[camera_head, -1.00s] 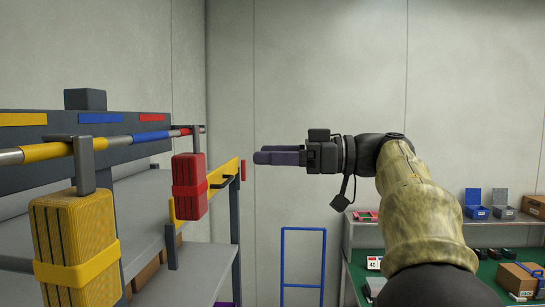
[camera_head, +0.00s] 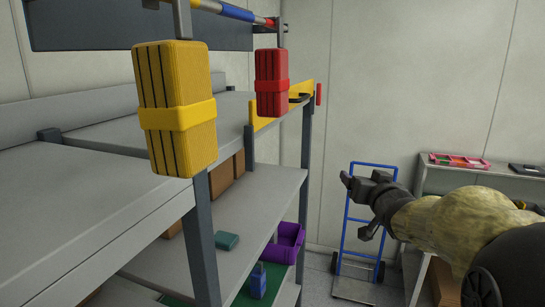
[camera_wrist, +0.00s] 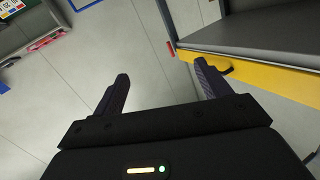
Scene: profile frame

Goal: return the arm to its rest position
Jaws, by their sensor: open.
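My gripper (camera_head: 346,180) is in the right part of the head view, in front of the blue hand truck, with nothing seen in it.
A grey shelf rack (camera_head: 105,215) fills the left. A yellow bundle (camera_head: 177,145) and a red bundle (camera_head: 271,85) hang at its front. A blue hand truck (camera_head: 348,222) stands by the wall. A purple bin (camera_head: 290,235) sits on a lower shelf.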

